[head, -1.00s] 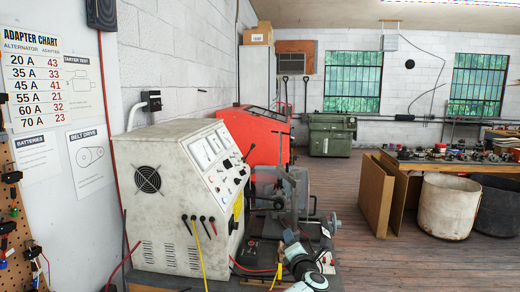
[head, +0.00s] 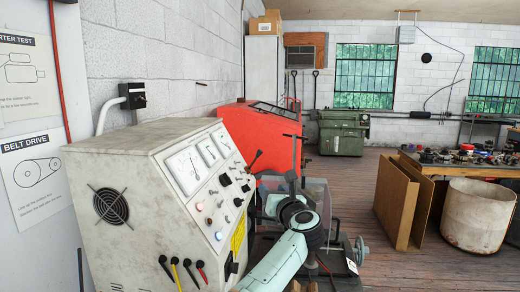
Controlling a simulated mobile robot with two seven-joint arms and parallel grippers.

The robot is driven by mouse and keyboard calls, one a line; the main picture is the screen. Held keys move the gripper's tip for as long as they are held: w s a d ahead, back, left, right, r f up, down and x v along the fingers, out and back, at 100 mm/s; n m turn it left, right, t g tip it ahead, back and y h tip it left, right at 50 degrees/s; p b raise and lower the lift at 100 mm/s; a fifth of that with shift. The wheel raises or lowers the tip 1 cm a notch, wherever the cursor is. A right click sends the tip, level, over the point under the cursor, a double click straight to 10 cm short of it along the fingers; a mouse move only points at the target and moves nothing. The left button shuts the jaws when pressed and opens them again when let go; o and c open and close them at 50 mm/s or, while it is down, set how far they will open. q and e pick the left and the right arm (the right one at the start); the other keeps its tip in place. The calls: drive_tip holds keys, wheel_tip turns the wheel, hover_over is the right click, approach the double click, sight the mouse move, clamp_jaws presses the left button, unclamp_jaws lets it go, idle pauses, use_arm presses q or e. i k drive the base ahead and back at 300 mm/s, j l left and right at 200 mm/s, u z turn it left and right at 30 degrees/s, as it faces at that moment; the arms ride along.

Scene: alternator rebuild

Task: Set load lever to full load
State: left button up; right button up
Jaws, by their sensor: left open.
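The load lever (head: 254,160) is a dark handle at the upper right edge of the grey test bench's sloping panel (head: 212,185). It leans up and to the right; its markings are too small to read. My left arm rises from the bottom, right of the bench. My left gripper (head: 264,212) is mostly hidden by my wrist and dark machine parts, below the lever and apart from it. It is open, and I see nothing in it. My right gripper is out of view.
The panel carries three gauges, knobs and small lamps, with several cable plugs (head: 182,272) at its lower front. A red machine (head: 262,132) stands close behind. Cardboard sheets (head: 402,200) and a white bin (head: 478,215) stand at right. The wood floor (head: 352,185) between is clear.

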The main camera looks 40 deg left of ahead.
sight(259, 152)
drive_tip(key=i+j, duration=0.75)
drive_tip(key=j, duration=0.1)
